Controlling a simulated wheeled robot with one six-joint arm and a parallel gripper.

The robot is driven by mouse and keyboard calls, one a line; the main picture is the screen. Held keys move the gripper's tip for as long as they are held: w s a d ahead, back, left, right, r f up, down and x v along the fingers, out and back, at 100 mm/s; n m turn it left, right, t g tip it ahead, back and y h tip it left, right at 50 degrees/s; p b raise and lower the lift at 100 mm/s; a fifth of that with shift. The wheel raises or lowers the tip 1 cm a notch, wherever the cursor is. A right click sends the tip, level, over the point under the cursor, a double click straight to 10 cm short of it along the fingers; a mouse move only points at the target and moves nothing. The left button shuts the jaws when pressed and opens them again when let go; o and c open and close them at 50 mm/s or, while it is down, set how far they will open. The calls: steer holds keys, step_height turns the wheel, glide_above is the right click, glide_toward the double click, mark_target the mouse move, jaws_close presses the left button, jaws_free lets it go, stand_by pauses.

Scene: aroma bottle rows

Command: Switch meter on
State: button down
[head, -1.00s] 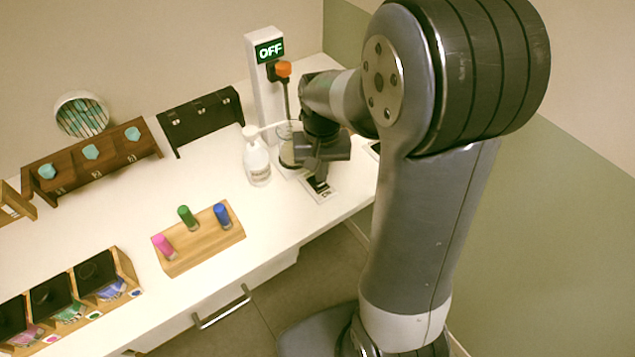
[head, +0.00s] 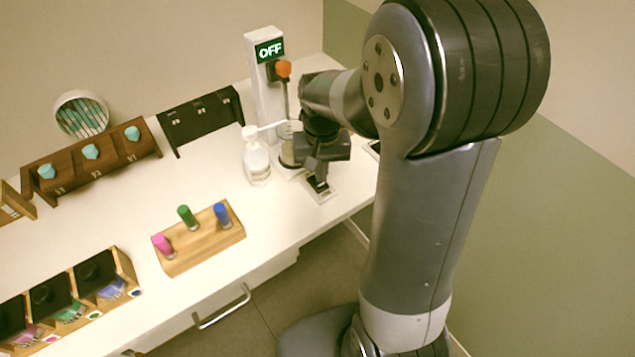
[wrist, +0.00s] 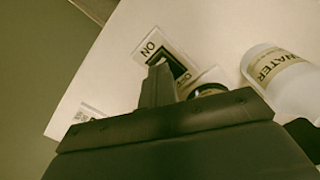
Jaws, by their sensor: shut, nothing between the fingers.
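A white upright meter (head: 262,92) stands at the back of the table, and its green-lit display (head: 269,50) reads OFF. A white switch plate (head: 325,194) lies flat on the table near the right front edge. In the wrist view the plate (wrist: 147,47) carries the label ON beside a dark rocker (wrist: 181,66). My gripper (head: 318,180) is shut and empty, pointing down over this plate. In the wrist view the shut fingertips (wrist: 160,68) overlap the rocker and hide part of it. I cannot tell whether they touch it.
A white pump bottle (head: 257,160) labelled WATER (wrist: 285,76) and a glass beaker (head: 288,150) stand close left of my gripper. A wooden block (head: 205,248) with three coloured vials is farther left.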

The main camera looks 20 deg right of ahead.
steer(key=shift+f+b, duration=0.65)
steer(key=shift+f, duration=0.25)
steer(key=shift+r, duration=0.15)
step_height(320, 180, up, 7)
steer(key=p, duration=0.6)
stand_by(0.4)
steer(key=shift+f, duration=0.25)
step_height(320, 180, down, 7)
steer(key=b, duration=0.6)
steer(key=shift+r, duration=0.2)
